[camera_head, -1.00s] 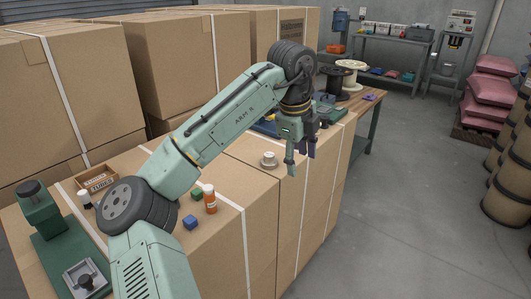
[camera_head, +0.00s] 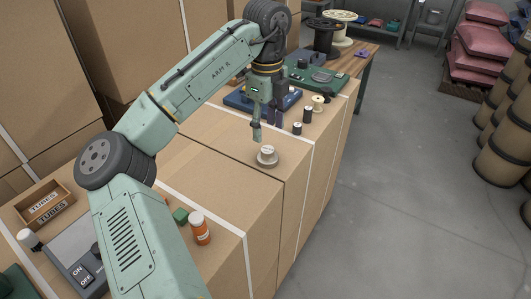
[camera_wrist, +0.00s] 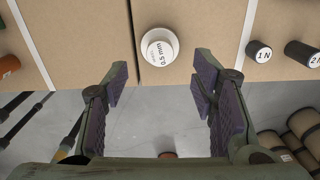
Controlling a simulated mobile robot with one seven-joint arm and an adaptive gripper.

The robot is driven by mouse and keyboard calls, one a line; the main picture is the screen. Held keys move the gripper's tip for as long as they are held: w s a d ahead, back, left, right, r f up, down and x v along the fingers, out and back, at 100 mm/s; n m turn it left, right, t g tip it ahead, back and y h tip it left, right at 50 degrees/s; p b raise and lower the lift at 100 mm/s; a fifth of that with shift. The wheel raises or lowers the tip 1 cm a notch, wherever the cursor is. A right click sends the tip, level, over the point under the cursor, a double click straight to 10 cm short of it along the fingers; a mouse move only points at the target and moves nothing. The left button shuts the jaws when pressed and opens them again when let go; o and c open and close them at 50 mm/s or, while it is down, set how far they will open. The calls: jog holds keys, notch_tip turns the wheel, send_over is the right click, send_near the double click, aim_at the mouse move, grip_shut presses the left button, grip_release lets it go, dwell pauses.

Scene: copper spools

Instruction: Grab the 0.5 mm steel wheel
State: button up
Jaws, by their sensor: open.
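The steel wheel (camera_head: 267,156), a small light-grey stepped disc, stands on top of a cardboard box near its edge. In the wrist view the wheel (camera_wrist: 160,47) shows a white top lettered "0.5 mm", upside down. My gripper (camera_head: 266,130) is above and just behind the wheel in the head view, pointing down. In the wrist view my gripper (camera_wrist: 161,80) is open, with its purple-padded fingers apart and nothing between them. The wheel lies beyond the fingertips, between their lines, and does not touch them.
Dark cylinders labelled "1 N" (camera_wrist: 258,51) and "2 N" (camera_wrist: 302,54) stand to the right of the wheel. An orange bottle (camera_head: 200,228) and a green cube (camera_head: 181,215) stand at front left. A blue tray (camera_head: 262,98) lies behind the gripper. Floor shows beyond the box edge.

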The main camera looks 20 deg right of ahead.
aim_at(268, 149)
jog(key=f, duration=0.2)
jog(key=f+p, duration=0.1)
jog(key=f, duration=0.4)
jog(key=shift+s+d+f, duration=0.15)
jog(key=shift+s+f, duration=0.1)
jog(key=shift+f, duration=0.05)
grip_shut()
dwell(0.4)
